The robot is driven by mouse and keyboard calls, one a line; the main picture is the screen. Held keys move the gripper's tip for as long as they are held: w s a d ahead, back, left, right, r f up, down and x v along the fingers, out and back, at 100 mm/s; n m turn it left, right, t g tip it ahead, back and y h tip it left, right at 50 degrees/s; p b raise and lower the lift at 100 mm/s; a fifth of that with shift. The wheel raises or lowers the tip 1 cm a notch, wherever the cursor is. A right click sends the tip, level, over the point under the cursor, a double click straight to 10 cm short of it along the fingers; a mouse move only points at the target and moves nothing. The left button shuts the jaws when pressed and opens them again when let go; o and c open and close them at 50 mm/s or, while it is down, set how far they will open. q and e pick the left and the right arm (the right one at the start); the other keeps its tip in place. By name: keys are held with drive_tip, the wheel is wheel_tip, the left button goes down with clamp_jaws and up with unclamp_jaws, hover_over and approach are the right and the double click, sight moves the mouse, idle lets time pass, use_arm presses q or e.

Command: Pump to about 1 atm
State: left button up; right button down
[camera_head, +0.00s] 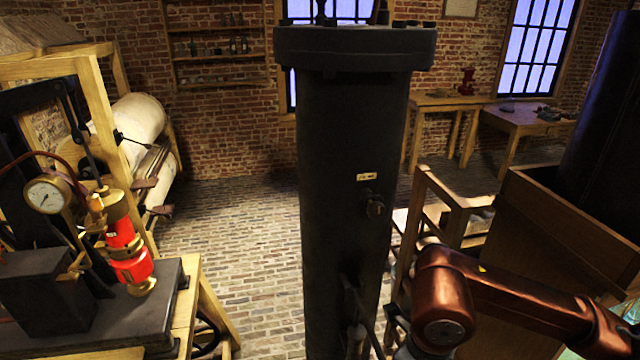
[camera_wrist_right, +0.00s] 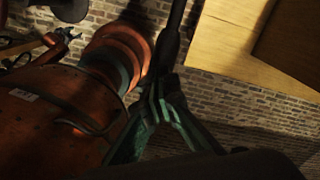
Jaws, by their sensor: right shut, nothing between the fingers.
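A round white pressure gauge (camera_head: 48,194) with a brass rim is at the left in the head view; its reading is too small to tell. Beside it a red and brass cylinder (camera_head: 125,245) stands on a dark base plate (camera_head: 160,295). A tall black cylinder (camera_head: 350,170) with a flanged top fills the middle. My right gripper (camera_wrist_right: 160,88) shows in the wrist view as greenish fingers, closed and empty. Its tips are near the lower end of a dark rod (camera_wrist_right: 172,35); I cannot tell whether they touch. In the head view its fingers are hidden. My left gripper is out of view.
A copper-coloured body (camera_wrist_right: 50,115) lies close left of the fingers in the wrist view. A wooden box (camera_head: 565,220) and a wooden frame (camera_head: 440,195) stand at the right. Brick floor (camera_head: 240,225) is clear between the left bench and the black cylinder.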

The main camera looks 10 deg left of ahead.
use_arm(q)
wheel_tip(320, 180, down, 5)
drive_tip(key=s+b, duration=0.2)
drive_tip(key=b, duration=0.2)
use_arm(e)
wheel_tip(320, 180, down, 7)
wheel_tip(320, 180, up, 14)
drive_tip(key=p, duration=0.8)
drive_tip(key=shift+r+p, duration=0.1)
drive_tip(key=shift+p, duration=0.3)
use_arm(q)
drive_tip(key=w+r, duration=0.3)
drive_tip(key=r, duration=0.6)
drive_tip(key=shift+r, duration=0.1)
use_arm(e)
drive_tip(key=shift+r, duration=0.1)
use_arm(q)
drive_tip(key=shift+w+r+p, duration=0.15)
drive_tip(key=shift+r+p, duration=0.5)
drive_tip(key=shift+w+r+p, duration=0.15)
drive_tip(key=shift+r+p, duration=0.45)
use_arm(e)
wheel_tip(320, 180, up, 4)
